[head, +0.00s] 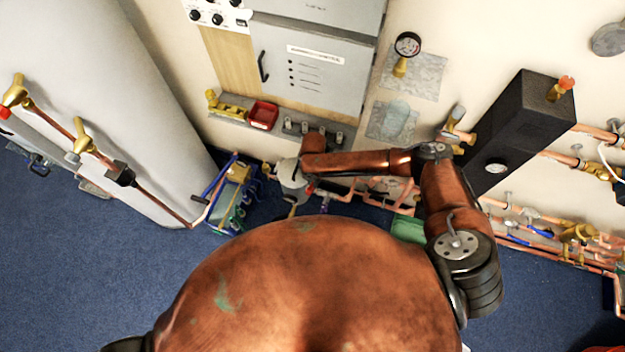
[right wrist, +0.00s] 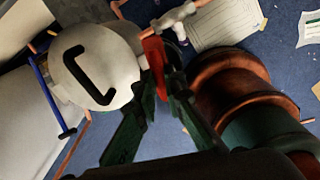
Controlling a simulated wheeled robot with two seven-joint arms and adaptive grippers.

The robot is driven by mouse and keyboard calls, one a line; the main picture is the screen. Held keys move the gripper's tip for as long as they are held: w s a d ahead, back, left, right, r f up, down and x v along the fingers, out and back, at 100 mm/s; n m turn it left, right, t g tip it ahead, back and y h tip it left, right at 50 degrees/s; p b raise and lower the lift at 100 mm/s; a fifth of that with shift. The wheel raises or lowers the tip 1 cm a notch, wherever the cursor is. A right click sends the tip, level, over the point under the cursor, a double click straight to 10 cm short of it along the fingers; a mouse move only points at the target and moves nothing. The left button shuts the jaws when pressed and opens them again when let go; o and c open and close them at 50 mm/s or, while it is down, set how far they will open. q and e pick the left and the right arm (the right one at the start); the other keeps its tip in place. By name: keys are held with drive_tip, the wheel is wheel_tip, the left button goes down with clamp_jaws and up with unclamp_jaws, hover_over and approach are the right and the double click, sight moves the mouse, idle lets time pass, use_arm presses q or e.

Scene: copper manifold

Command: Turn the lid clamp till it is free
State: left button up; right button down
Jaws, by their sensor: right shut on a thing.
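A white round lid (right wrist: 98,62) with a dark bent handle fills the upper left of the right wrist view. The lid clamp (right wrist: 153,52), a narrow red piece, stands at the lid's right edge. My right gripper (right wrist: 163,88) has its dark green fingers shut on the clamp's near end. In the head view the pale vessel (head: 291,173) shows small beside my right forearm's far end, and the fingers are mostly hidden there. Whether the clamp still grips the lid's rim cannot be told. My left gripper is not in view.
A shelf with a red bin (head: 263,115) and a grey cabinet (head: 310,70) are on the wall behind. A black box (head: 520,125) hangs at the right. Blue floor is open at the left.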

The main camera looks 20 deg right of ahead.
drive_tip(key=shift+w+d+r+n, duration=0.1)
drive_tip(key=shift+w+r+n, duration=0.1)
drive_tip(key=shift+n, duration=0.55)
drive_tip(key=shift+w+r+n, duration=0.1)
drive_tip(key=shift+w+n, duration=0.1)
drive_tip(key=shift+n, duration=0.55)
drive_tip(key=c, duration=2)
unclamp_jaws()
drive_tip(key=shift+s+f, duration=0.1)
drive_tip(key=shift+f, duration=0.1)
drive_tip(key=shift+s, duration=0.1)
wheel_tip(320, 180, up, 12)
